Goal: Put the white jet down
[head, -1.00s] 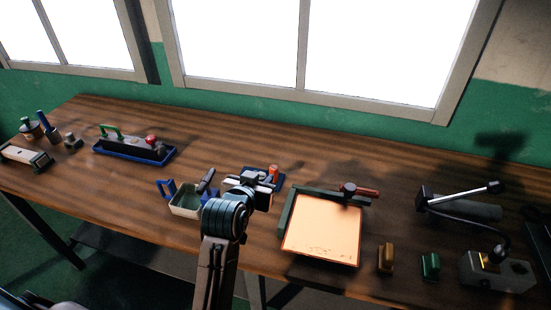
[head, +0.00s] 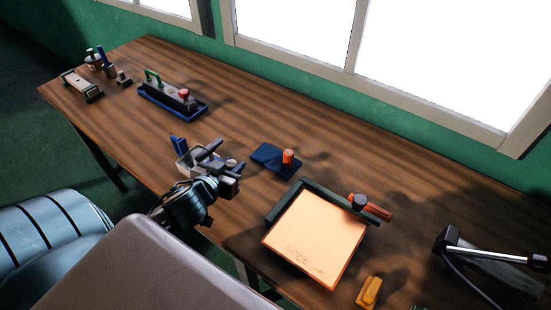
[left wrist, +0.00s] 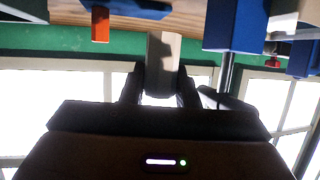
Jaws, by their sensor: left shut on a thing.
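My left gripper (head: 230,177) is above the front part of the bench, in front of a small pale tray (head: 184,167). In the left wrist view its two dark fingers (left wrist: 160,88) are shut on a pale grey-white block, which I take to be the white jet (left wrist: 163,58). In the head view the fingers and tray crowd together, so the jet is hard to make out. I cannot tell whether it touches anything below. My right gripper is not in view.
A framed orange-lit plate (head: 315,238) lies further right, near a yellow block (head: 369,291). A blue tray with a green handle (head: 172,102) is further back. The bench behind the plate is mostly clear.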

